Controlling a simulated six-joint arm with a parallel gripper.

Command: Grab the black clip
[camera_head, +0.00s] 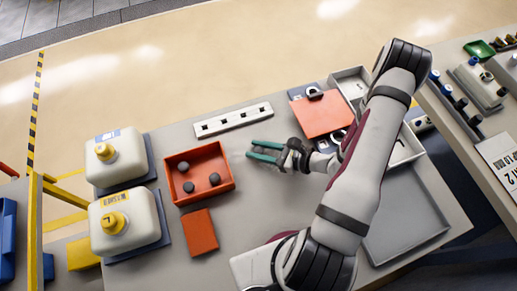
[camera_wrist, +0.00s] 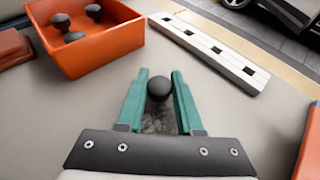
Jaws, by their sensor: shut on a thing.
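My gripper (camera_head: 252,149) has green fingers and hangs over the grey table, right of the orange-red box. In the wrist view the fingers (camera_wrist: 161,76) are closed on a small black clip (camera_wrist: 159,89) with a round head; its lower part is hard to make out. In the head view I cannot make out the clip between the fingers. Several similar black clips (camera_wrist: 94,13) lie in the orange-red box (camera_wrist: 98,58), which also shows in the head view (camera_head: 228,182).
A white bar with several dark square slots (camera_head: 232,120) lies behind my gripper. Two white jugs (camera_head: 130,222) with yellow caps stand at the left. An orange block (camera_head: 200,232) lies in front of the box. A grey tray (camera_head: 405,215) is at the right.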

